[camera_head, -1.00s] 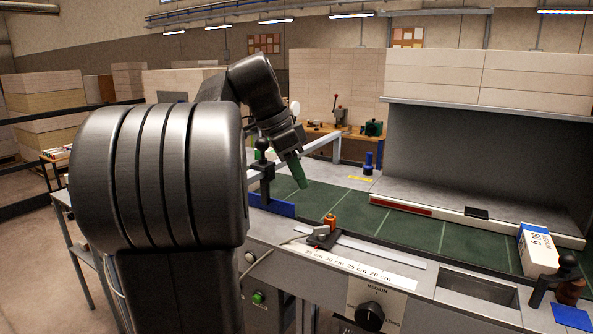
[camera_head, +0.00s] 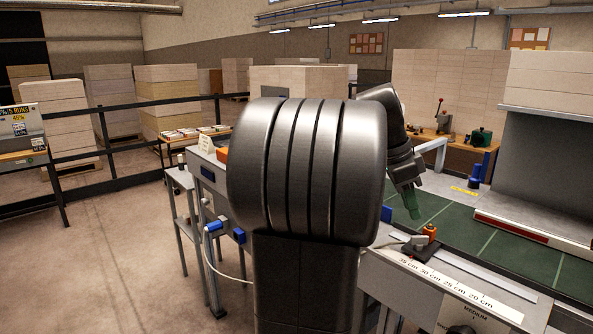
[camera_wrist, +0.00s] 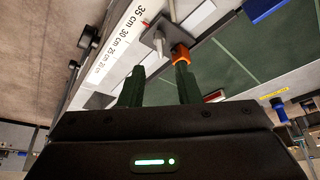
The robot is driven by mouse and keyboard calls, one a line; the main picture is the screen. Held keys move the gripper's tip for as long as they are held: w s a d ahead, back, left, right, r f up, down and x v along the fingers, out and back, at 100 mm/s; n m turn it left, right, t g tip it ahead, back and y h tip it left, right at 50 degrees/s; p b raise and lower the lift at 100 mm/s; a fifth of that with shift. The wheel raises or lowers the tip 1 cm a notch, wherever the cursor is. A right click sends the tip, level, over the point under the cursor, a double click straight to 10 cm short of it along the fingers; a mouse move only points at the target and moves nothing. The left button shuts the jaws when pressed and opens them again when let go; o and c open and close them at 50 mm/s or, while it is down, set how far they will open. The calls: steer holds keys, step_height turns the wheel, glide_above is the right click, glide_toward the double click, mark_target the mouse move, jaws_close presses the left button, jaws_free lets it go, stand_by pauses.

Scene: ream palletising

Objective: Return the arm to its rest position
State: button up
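My gripper (camera_head: 411,207) hangs at the end of my bent arm, right of centre in the head view, with its green fingers pointing down over the green-topped table (camera_head: 509,250). In the wrist view my gripper (camera_wrist: 160,82) shows two green fingers standing apart with nothing between them. It is open and empty. The thick ribbed link of my arm fills the middle of the head view and hides part of the machine behind it.
The machine's front carries a centimetre scale (camera_head: 455,286), which also shows in the wrist view (camera_wrist: 113,45), and an orange knob (camera_head: 430,231). A side table (camera_head: 187,178) stands left of my arm. Paper stacks (camera_head: 172,98) stand behind a dark rail. The floor at left is clear.

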mark_target(420, 236)
steer(key=x, duration=0.7)
steer(key=shift+d+f, duration=0.1)
steer(key=shift+f, duration=0.15)
